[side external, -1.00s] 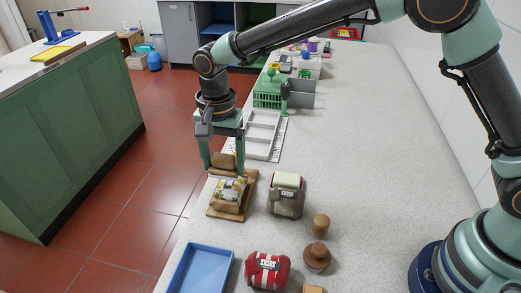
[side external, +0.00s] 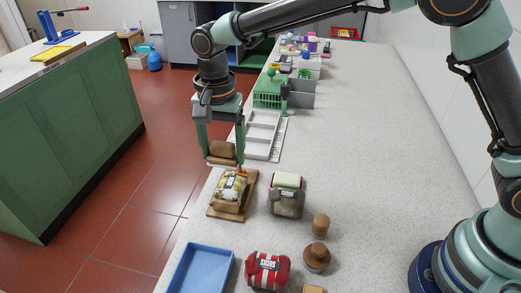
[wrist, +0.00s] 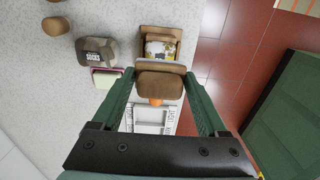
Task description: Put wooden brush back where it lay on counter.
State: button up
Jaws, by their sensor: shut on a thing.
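The wooden brush (side external: 222,149), a brown rounded block, is held between the fingers of my gripper (side external: 222,158), which is shut on it. It hangs above the counter's left edge, beyond the washboard. The wrist view also shows the brush (wrist: 161,86) between my fingertips (wrist: 160,80). The wooden-framed washboard (side external: 222,213) lies on the counter with a yellow-and-white patterned bundle (side external: 230,186) on it; the brush is apart from both. A small orange thing (wrist: 156,102) shows just by the brush in the wrist view. The brush's underside is hidden.
A grey sock bundle (side external: 286,201), a red sock bundle (side external: 268,269), wooden knobs (side external: 317,257) and a blue tray (side external: 201,272) stand nearby. A white divided tray (side external: 262,134) and a green basket (side external: 268,94) lie beyond. The counter's right side (side external: 370,160) is clear.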

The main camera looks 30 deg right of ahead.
jog(key=w+d+r, duration=0.3)
jog(key=d, duration=0.7)
notch_tip(320, 180, up, 2)
send_over(294, 164)
notch_tip(294, 164, down, 19)
jog(key=o, duration=1.3)
jog(key=shift+f, duration=0.1)
jog(key=shift+o, duration=0.2)
